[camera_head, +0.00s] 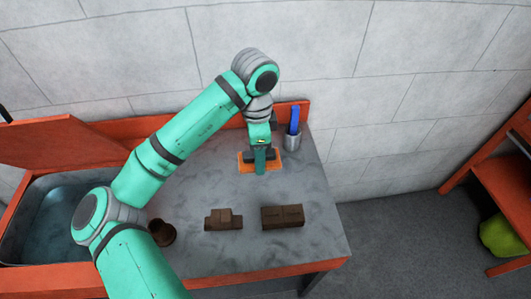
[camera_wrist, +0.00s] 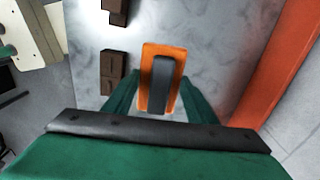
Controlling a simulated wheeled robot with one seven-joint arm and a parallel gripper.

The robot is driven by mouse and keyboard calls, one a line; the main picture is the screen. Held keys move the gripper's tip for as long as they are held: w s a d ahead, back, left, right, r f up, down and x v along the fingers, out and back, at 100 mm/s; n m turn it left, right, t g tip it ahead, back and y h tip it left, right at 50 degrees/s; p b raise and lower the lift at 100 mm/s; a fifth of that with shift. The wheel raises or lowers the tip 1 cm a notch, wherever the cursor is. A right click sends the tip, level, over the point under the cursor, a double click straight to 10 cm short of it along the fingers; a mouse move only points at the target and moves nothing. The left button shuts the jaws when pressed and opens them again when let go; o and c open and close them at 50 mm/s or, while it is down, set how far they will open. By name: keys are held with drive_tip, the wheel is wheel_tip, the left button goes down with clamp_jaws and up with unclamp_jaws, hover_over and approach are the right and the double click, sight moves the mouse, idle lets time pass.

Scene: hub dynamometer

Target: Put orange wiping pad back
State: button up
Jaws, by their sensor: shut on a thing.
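The orange wiping pad (camera_head: 245,164) has an orange base and a dark grey handle. In the head view it is near the back of the grey tabletop (camera_head: 325,213), flat and level; whether it touches the surface is unclear. My gripper (camera_head: 260,157) comes down over it from above and is shut on its handle. In the wrist view, the pad (camera_wrist: 165,49) lies between the two green fingers of my gripper (camera_wrist: 161,82), with the handle running lengthwise between them. The fingers hide part of the pad's sides.
A metal cup (camera_head: 292,142) with a blue item (camera_head: 294,121) stands just right of the pad. Brown blocks (camera_head: 283,216) (camera_head: 223,219) and a round brown piece (camera_head: 162,232) are nearer the front. A basin (camera_head: 40,225) is at left. An orange back rail (camera_wrist: 285,65) borders the table.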

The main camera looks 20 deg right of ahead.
drive_tip(key=shift+w+d+f, duration=0.1)
drive_tip(key=shift+w+d, duration=0.1)
drive_tip(key=w+f, duration=0.2)
drive_tip(key=w, duration=0.2)
drive_tip(key=w+d+f, duration=0.1)
drive_tip(key=w+f, duration=0.2)
drive_tip(key=w, duration=0.1)
drive_tip(key=w+f, duration=0.3)
drive_tip(key=w, duration=0.1)
drive_tip(key=shift+w+d+f, duration=0.1)
drive_tip(key=shift+d+f, duration=0.15)
drive_tip(key=shift+d, duration=0.1)
drive_tip(key=shift+w+f, duration=0.5)
drive_tip(key=shift+f, duration=1.65)
drive_tip(key=shift+f, duration=0.1)
drive_tip(key=o, duration=1)
drive_tip(key=shift+o, duration=0.2)
wheel_tip(320, 180, up, 12)
